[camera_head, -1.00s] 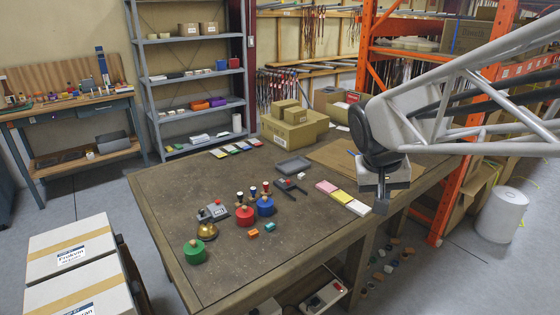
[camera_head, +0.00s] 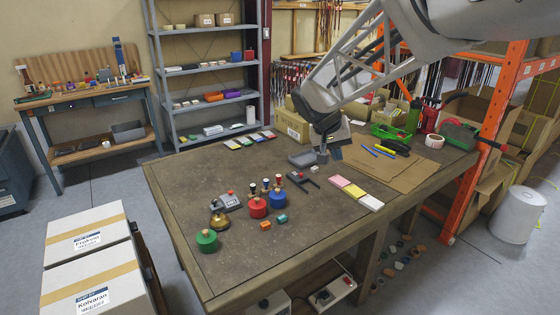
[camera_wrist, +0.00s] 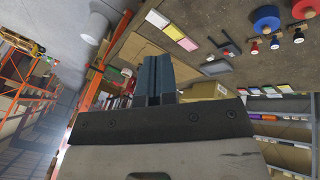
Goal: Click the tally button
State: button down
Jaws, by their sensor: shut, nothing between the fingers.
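The tally counter, a small grey device with a pale display (camera_head: 229,201), sits on the brown table (camera_head: 180,190) at its left middle, just behind a gold bell (camera_head: 220,221). Its button is too small to make out clearly. My gripper (camera_head: 326,155) is over the back middle of the table, to the right of and behind the counter, apart from it. In the wrist view my gripper's blue-grey fingers (camera_wrist: 155,75) are together and empty. I cannot find the counter in the wrist view.
A green round piece (camera_head: 207,240), a red one (camera_head: 258,207) and a blue one (camera_head: 278,197) stand near the counter. Small stamps stand behind them. A grey tray (camera_head: 303,160) lies near my gripper. Coloured pads (camera_head: 355,192) lie at right. The table's left part is clear.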

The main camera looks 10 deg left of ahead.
jog(key=w+a+f+t, duration=0.1)
jog(key=w+a+f, duration=0.3)
jog(key=w+a, duration=0.55)
jog(key=n+t+h, duration=0.1)
jog(key=n+t, duration=0.1)
jog(key=t, duration=0.1)
send_over(229, 192)
notch_tip(229, 192, down, 16)
jog(key=shift+w, duration=0.15)
jog(key=shift+f, duration=0.1)
jog(key=shift+f, duration=4.3)
